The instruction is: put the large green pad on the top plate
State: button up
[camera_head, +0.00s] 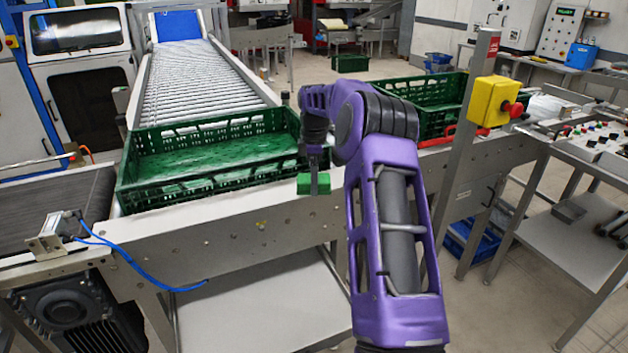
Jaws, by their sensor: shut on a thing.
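My gripper (315,178) points down in the middle of the picture, just right of the near green crate. It is shut on a small bright green block-like piece, the green pad (304,185), which shows on both sides of the dark fingers. The pad appears in front of the metal conveyor side and above the floor. I cannot tell whether it touches anything. I cannot tell which surface is the top plate.
An open green crate (141,196) stands on the conveyor to the left, with the roller track (195,90) behind it. Another green crate (445,88) is behind my arm. A yellow box with a red button (492,101) stands on a post at right. A lower shelf (270,305) looks bare.

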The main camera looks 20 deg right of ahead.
jog(key=shift+f, duration=0.1)
jog(key=o, duration=1.2)
notch_tip(320, 180, up, 12)
jog(key=shift+r+p, duration=0.15)
jog(key=shift+p, duration=0.85)
